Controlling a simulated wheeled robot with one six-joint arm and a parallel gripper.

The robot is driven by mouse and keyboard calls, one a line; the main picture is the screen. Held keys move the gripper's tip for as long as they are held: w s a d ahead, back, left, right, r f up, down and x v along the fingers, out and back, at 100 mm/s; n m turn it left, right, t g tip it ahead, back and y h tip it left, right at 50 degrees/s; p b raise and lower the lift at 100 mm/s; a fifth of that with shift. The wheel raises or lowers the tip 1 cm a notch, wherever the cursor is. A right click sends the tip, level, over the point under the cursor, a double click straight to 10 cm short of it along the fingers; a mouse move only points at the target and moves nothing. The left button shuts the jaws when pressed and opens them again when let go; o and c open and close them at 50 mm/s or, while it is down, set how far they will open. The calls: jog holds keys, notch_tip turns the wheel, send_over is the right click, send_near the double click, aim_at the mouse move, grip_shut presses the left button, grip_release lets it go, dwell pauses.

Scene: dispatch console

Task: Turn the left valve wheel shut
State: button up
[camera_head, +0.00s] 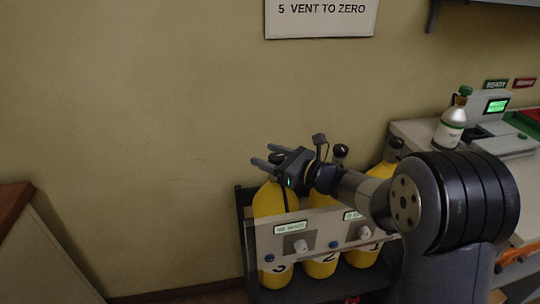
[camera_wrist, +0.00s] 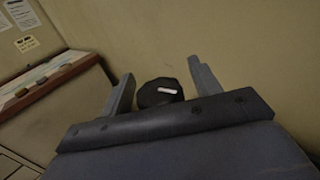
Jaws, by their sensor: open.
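The left valve wheel (camera_wrist: 160,92) is black and many-sided, with a white mark on its top face. In the wrist view it lies between the two open fingers of my gripper (camera_wrist: 162,88), with a gap on each side. In the head view my gripper (camera_head: 264,155) is at the top of the left yellow cylinder (camera_head: 274,202), marked 3, and mostly hides its wheel. I cannot tell how deep the wheel sits between the fingers.
The middle wheel (camera_head: 340,150) and right wheel (camera_head: 396,143) top the other cylinders, close to my arm. A pale panel (camera_head: 318,228) with knobs crosses the rack's front. A counter with a bottle (camera_head: 451,122) stands at right. The wall (camera_head: 150,110) is close behind.

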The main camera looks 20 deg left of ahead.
jog(key=c, duration=1)
